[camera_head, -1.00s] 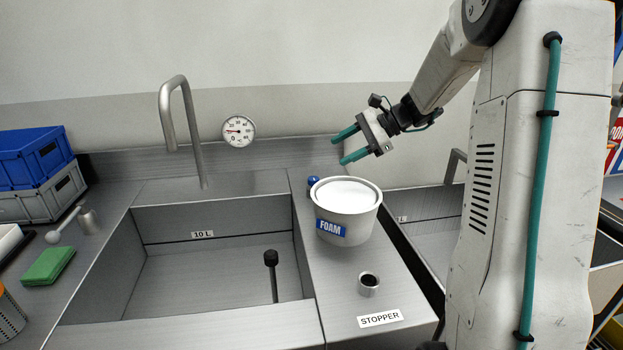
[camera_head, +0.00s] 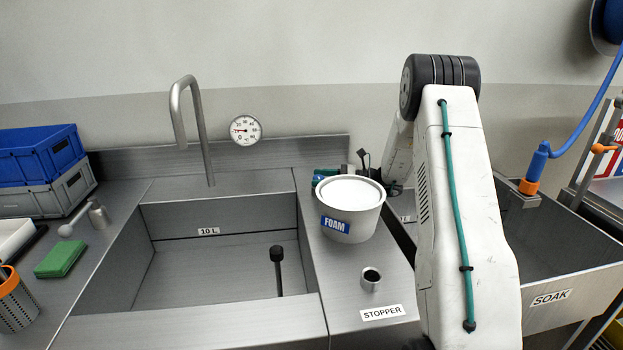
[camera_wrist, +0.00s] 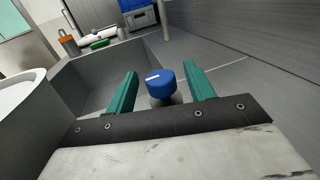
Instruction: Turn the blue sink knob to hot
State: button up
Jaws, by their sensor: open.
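The blue sink knob (camera_wrist: 160,84) shows in the wrist view, with a short white mark on its top. It stands on a grey base on the strip beside the sink. My gripper (camera_wrist: 161,90) is open, its two teal fingers on either side of the knob with gaps visible on both sides. Whether the fingers reach down level with the knob is hard to tell. In the head view my gripper (camera_head: 325,177) is behind the white FOAM tub (camera_head: 350,222), mostly hidden, and the knob is largely hidden there too.
The FOAM tub stands close to my gripper and shows at the left of the wrist view (camera_wrist: 22,112). The sink (camera_head: 215,270) has a tall faucet (camera_head: 195,130) and an upright black-topped rod (camera_head: 277,265). A wall gauge (camera_head: 246,130) hangs behind.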

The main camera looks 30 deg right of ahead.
jog(key=shift+x, duration=1.6)
jog(key=c, duration=1)
jog(key=shift+o, duration=0.2)
jog(key=shift+s+n+g+y, duration=0.1)
jog(key=shift+n+g+y, duration=0.2)
jog(key=n+g+y, duration=0.1)
jog(key=g, duration=0.1)
jog(key=n+g, duration=0.1)
jog(key=g, duration=0.1)
jog(key=n+g+y, duration=0.1)
jog(key=n, duration=0.1)
jog(key=shift+s+a+f+g+y, duration=0.1)
jog(key=shift+s+a+g+y, duration=0.1)
jog(key=shift+s+g+y, duration=0.15)
jog(key=shift+s+n+g+y, duration=0.15)
jog(key=shift+n+g, duration=0.65)
jog(key=shift+g, duration=0.5)
jog(key=shift+s+n+g+y, duration=0.1)
jog(key=shift+n+g, duration=0.7)
jog(key=shift+g, duration=0.45)
